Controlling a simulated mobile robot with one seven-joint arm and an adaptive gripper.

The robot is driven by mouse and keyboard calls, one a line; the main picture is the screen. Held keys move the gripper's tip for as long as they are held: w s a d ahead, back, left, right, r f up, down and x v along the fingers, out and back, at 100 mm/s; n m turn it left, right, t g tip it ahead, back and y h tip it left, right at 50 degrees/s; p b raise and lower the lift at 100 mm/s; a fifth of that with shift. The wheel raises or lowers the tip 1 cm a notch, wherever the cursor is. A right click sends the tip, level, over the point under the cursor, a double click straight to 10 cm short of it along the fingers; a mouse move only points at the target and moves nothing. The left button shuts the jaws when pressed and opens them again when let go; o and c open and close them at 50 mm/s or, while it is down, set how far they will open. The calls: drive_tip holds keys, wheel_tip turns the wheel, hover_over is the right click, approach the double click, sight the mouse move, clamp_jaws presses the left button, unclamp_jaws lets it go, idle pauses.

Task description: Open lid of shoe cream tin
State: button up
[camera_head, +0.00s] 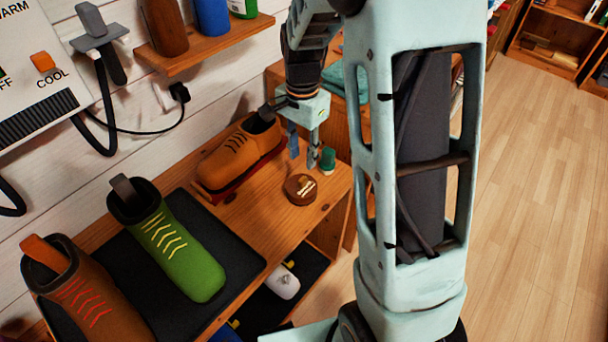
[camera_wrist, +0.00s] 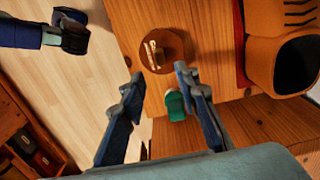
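The shoe cream tin (camera_head: 300,189) is a small round brown tin with light marking on top. It stands on the wooden bench top (camera_head: 262,215) near its front edge; its lid looks closed. It also shows at the top middle of the wrist view (camera_wrist: 163,50). My gripper (camera_head: 303,154) points down above the bench, just behind the tin in the head view. In the wrist view its two fingers (camera_wrist: 159,82) are apart with nothing held between them. The tin lies beyond the fingertips, not touched.
A small green-topped item (camera_head: 327,158) stands close to my fingers and also shows between them in the wrist view (camera_wrist: 176,105). An orange-brown shoe (camera_head: 240,152) stands left of the tin. A green shoe (camera_head: 175,250) stands on a dark mat. Open floor lies right.

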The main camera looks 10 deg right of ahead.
sight(303, 179)
wheel_tip(303, 179, down, 10)
drive_tip(key=shift+r+b, duration=0.2)
drive_tip(key=shift+b, duration=0.65)
clamp_jaws()
